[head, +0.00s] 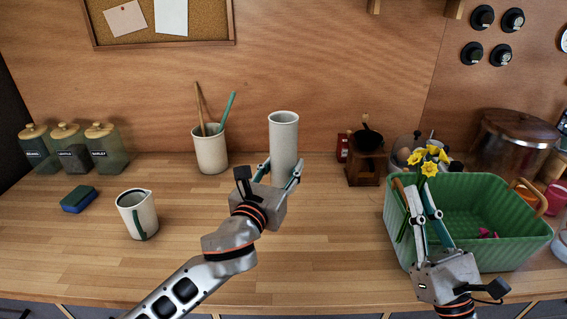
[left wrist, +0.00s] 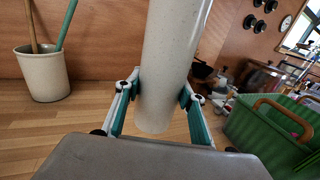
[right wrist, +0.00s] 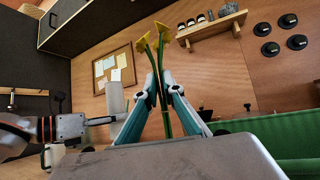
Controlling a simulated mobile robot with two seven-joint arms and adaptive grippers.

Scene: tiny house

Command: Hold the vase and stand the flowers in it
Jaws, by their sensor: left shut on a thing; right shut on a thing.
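The vase (head: 284,138) is a tall pale speckled cylinder. My left gripper (head: 278,176) is shut on its lower part; in the left wrist view the vase (left wrist: 172,60) stands between both fingers, slightly tilted in the picture. Its base seems just above the counter, but I cannot tell for sure. The yellow flowers (head: 428,160) with green stems are in my right gripper (head: 420,205), which is shut on the stems in front of the green basket. In the right wrist view the flowers (right wrist: 150,45) point up from between the fingers. The vase's inside is mostly hidden.
The green basket (head: 490,255) with wooden handles stands at the right. A utensil pot (head: 210,152), a jug (head: 138,214), a blue sponge (head: 78,199) and several jars stand left. A coffee grinder (head: 366,162) stands behind, right of the vase. The counter between the grippers is clear.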

